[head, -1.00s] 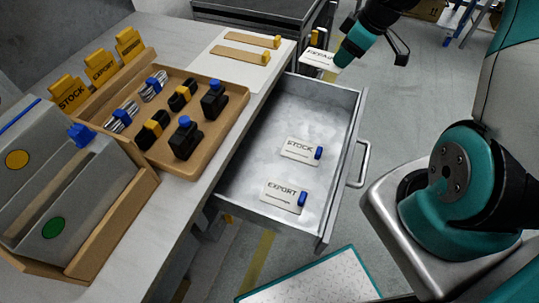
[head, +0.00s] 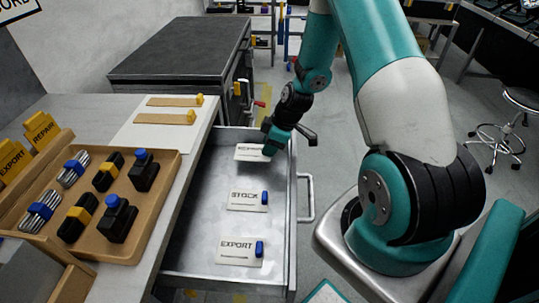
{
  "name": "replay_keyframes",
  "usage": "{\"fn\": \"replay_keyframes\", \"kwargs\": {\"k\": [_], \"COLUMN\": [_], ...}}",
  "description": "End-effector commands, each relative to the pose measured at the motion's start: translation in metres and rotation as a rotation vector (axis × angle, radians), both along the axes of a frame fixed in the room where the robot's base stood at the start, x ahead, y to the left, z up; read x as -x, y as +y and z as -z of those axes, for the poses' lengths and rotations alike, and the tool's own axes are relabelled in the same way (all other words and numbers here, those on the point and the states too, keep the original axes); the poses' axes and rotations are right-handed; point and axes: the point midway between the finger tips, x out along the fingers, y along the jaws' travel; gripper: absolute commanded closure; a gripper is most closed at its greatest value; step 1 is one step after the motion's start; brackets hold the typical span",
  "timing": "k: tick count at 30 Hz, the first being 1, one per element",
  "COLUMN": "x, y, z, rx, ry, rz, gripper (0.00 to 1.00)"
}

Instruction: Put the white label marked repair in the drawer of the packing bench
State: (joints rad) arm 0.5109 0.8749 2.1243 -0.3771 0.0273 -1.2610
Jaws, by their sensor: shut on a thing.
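The white label (head: 247,154), its print partly covered, is at the far end of the open drawer (head: 209,213). My gripper (head: 268,148) is shut on its right end. I cannot tell whether the label touches the drawer floor. Two more white labels lie flat in the drawer: one marked STOCK (head: 243,201) in the middle and one marked EXPORT (head: 236,250) nearer, each with a blue tab. The drawer is pulled out of the packing bench (head: 190,195).
A wooden tray (head: 165,190) with black and blue-and-yellow items stands on the bench, beside yellow EXPORT and REPAIR cards (head: 40,130). Two wooden strips with yellow ends (head: 165,117) lie behind it. A dark cabinet (head: 185,55) stands beyond. The drawer handle (head: 308,198) sticks out right.

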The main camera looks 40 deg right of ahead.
Motion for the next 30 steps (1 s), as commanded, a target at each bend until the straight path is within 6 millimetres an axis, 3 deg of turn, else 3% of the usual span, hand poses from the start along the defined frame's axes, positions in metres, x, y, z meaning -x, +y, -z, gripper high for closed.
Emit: {"fn": "replay_keyframes", "kwargs": {"k": [9, 20, 21, 23, 30], "x": [0.0, 0.0, 0.0, 0.0, 0.0], "y": [0.0, 0.0, 0.0, 0.0, 0.0], "z": [0.038, 0.043, 0.041, 0.041, 0.041], "rx": [-0.001, 0.0, 0.0, 0.0, 0.0], "ry": [0.001, 0.0, 0.0, 0.0, 0.0], "rz": [0.001, 0.0, 0.0, 0.0, 0.0], "gripper": [0.94, 0.94, 0.56, 0.42, 0.4]}}
